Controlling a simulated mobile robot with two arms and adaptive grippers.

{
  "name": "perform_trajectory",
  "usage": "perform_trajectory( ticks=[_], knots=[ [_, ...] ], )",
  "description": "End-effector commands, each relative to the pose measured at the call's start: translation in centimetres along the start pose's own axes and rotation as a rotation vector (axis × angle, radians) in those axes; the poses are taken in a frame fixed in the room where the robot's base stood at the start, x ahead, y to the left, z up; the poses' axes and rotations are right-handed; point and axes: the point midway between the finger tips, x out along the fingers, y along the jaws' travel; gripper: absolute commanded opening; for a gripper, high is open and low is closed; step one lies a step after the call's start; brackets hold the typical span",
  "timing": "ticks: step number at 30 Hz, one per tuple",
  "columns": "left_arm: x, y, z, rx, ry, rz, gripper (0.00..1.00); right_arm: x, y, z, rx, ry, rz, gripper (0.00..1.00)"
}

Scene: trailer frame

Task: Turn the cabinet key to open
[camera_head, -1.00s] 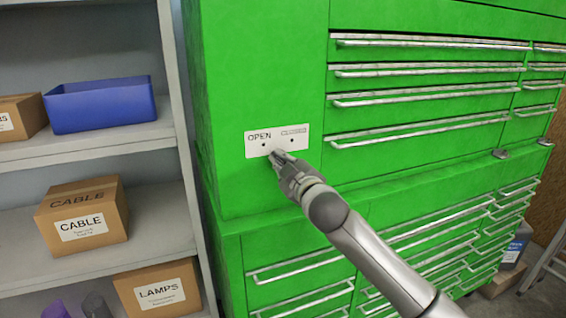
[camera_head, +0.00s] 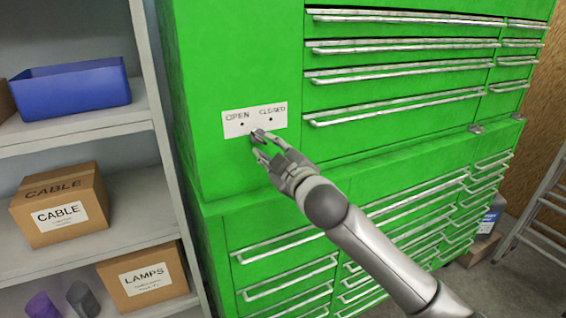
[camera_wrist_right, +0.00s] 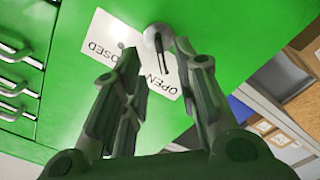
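The green cabinet (camera_head: 235,60) has a white label plate (camera_head: 236,128) with OPEN on the left, CLOSED on the right and a dark dot under each word. The plate shows turned around in the right wrist view (camera_wrist_right: 103,28). A round silver lock with a thin dark key (camera_wrist_right: 161,50) is at the plate's lower edge. My right gripper (camera_head: 261,145) is just in front of the lock. In the right wrist view (camera_wrist_right: 146,64) its fingers are apart, with the key between and beyond the tips, seemingly untouched. My left gripper is out of view.
A grey shelf (camera_head: 85,133) stands left of the cabinet, with a blue bin (camera_head: 75,95), a CABLE box (camera_head: 60,212) and a LAMPS box (camera_head: 145,277). Drawer handles (camera_head: 400,78) protrude to the right. A ladder (camera_head: 545,215) stands at far right.

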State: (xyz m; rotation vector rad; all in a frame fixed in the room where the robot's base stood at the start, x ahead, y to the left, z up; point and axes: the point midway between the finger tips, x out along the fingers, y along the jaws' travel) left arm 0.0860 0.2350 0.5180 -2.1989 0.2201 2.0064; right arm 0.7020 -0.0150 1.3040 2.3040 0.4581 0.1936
Motion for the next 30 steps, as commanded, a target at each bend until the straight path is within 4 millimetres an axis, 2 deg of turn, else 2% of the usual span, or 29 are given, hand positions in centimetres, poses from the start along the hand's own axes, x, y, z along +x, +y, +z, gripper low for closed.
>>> perform_trajectory(
  ticks=[6,12,18,26,30],
  knots=[
    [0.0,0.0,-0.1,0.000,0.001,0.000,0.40,-3.5,0.0,0.0,-0.001,0.001,0.000,0.29],
    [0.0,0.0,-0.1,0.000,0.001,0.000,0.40,-5.6,-0.1,0.1,-0.001,0.000,-0.001,0.29],
    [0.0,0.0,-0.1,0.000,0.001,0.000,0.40,-6.4,0.0,0.0,-0.001,0.001,0.000,0.29],
    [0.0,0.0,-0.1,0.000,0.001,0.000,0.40,-6.4,0.0,0.0,-0.001,0.000,0.000,0.29],
    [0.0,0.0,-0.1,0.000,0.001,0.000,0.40,-6.8,-0.7,0.8,0.020,-0.019,-0.010,0.29]
  ],
)
